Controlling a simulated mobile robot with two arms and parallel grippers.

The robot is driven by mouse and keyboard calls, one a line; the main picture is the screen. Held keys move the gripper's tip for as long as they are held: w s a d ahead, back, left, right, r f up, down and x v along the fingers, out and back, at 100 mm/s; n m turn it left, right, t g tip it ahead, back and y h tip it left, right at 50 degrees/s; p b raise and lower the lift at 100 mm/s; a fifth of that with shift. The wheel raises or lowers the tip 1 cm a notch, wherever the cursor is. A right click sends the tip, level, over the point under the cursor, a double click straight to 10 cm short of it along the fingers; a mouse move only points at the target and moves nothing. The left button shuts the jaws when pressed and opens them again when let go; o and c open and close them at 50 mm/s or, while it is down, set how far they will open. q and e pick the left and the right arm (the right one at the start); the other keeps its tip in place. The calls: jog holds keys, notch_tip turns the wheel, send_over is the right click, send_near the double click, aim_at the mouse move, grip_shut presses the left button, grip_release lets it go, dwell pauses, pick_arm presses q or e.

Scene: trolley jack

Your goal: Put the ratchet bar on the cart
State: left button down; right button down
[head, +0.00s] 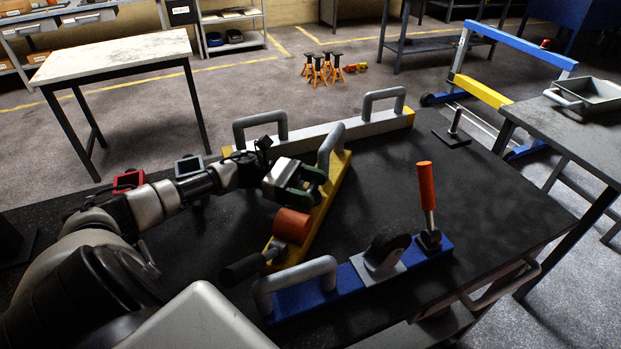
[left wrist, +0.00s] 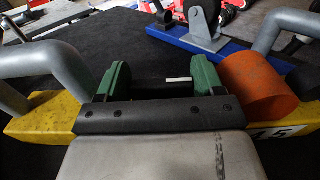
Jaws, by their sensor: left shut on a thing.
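A yellow bar (head: 323,204) lies on a black top (head: 480,205), with a grey handle (head: 328,142) at its far end and an orange cylinder (head: 293,226) near its front end. I cannot tell from its look whether it is the ratchet bar. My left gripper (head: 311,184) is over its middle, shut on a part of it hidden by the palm. In the left wrist view the green fingers (left wrist: 158,80) stand apart, with the yellow bar (left wrist: 38,115) passing both sides of the palm. I cannot tell whether the black top is the cart's. My right gripper is not in view.
A blue bar (head: 335,285) with a wheel and orange lever (head: 426,185) lies in front. A grey bar with yellow ends (head: 345,131) and two handles lies behind. A grey table (head: 590,140) stands right, a pale table (head: 115,55) left. The black top's right part is mostly clear.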

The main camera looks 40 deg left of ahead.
pick_arm(q)
jog(key=shift+r, duration=0.15)
jog(key=c, duration=0.5)
grip_release()
jog(key=shift+f, duration=0.2)
jog(key=o, duration=0.4)
jog(key=shift+c, duration=0.2)
jog(key=shift+r, duration=0.1)
jog(key=b+v, duration=0.2)
jog(key=v, duration=0.4)
jog(key=shift+s+a, duration=0.15)
jog(key=shift+a, duration=0.15)
jog(key=shift+s+a, duration=0.15)
jog(key=shift+a, duration=0.2)
